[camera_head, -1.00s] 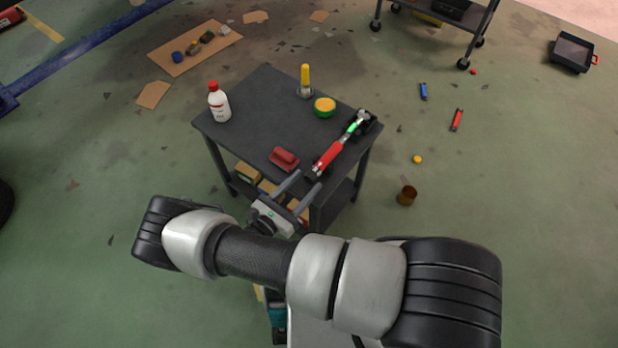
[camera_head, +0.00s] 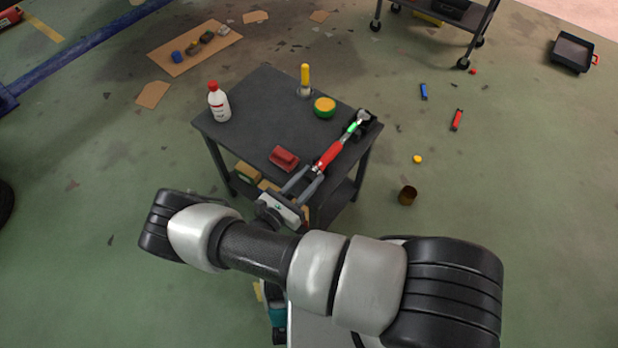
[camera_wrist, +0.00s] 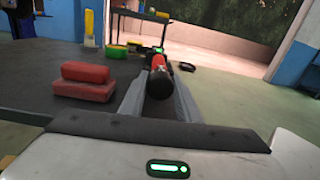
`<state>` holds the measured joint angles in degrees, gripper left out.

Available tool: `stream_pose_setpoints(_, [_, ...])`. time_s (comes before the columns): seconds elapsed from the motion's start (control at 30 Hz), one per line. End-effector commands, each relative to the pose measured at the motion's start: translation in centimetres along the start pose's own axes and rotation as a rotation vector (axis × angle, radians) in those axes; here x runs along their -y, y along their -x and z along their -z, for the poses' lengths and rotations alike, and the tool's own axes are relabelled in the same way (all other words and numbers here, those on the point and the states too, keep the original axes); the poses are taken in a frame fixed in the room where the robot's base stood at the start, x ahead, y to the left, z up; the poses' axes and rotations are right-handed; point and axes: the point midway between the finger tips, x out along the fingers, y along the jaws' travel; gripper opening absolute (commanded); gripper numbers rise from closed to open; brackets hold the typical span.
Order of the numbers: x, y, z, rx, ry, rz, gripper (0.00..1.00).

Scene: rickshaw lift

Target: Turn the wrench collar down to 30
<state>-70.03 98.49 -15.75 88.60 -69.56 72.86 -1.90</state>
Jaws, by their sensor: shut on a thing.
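The torque wrench (camera_head: 332,153) has a red handle, a green band and a metal head, and lies along the right side of the dark table (camera_head: 240,115). Its head end rests at a black holder (camera_head: 361,128) near the right corner. My gripper (camera_head: 307,177) is at the near end of the wrench, its fingers on either side of the handle end. In the wrist view the fingers (camera_wrist: 160,98) are shut on the dark round end of the wrench (camera_wrist: 159,84), with red behind it. The collar's scale cannot be read.
A red block-like object (camera_head: 284,158) lies just left of the wrench; it also shows in the wrist view (camera_wrist: 86,82). A white bottle (camera_head: 218,103), a yellow-handled tool (camera_head: 305,80) and a green-yellow tin (camera_head: 324,107) stand farther back. The table's middle is clear.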

Motion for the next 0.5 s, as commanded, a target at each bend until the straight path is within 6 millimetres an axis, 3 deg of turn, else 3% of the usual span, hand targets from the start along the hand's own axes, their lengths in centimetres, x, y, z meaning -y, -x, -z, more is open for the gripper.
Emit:
stream_pose_setpoints(0.27, [-0.03,0.03,0.29,0.002,0.105,0.0,0.07])
stream_pose_setpoints(0.5, [-0.04,0.04,0.43,0.006,0.3,0.002,0.07])
